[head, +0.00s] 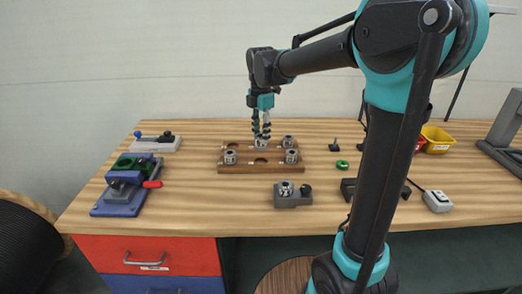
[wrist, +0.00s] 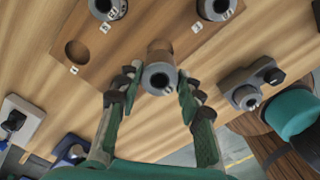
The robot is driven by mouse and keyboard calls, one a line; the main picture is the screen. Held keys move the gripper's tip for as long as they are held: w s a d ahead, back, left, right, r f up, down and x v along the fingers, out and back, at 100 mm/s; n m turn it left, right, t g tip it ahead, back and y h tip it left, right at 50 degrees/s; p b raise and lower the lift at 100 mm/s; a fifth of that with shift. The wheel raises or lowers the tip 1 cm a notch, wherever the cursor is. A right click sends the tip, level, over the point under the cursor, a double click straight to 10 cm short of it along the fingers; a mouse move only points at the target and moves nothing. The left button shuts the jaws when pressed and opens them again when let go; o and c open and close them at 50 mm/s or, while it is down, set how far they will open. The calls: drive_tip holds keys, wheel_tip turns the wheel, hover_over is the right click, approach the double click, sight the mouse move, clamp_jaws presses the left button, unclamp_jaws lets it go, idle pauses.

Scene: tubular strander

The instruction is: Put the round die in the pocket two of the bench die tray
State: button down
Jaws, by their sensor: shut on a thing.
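My gripper (head: 262,137) is over the back part of the brown wooden die tray (head: 235,169) in the head view. In the wrist view, my gripper (wrist: 158,84) is shut on a grey round die (wrist: 160,76) with a dark bore, held between both fingers. I cannot tell whether this die hangs just above the tray or touches it. An empty round pocket (wrist: 77,51) shows to its left in the wrist view. Other dies (head: 230,157) (head: 291,157) (head: 288,141) sit in the tray. The pocket labels are too small to read surely.
A grey block with a die-like ring (head: 286,188) stands in front of the tray. A blue and green vise (head: 125,185) with a red handle is at left. A green ring (head: 342,164) and a yellow bin (head: 436,139) are at right. Bare wood lies left of the tray.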

sight(261, 149)
drive_tip(key=shift+f, duration=3.35)
drive_tip(key=shift+f, duration=0.15)
drive_tip(key=c, duration=1)
unclamp_jaws()
wheel_tip(261, 149, up, 12)
drive_tip(key=shift+r, duration=0.15)
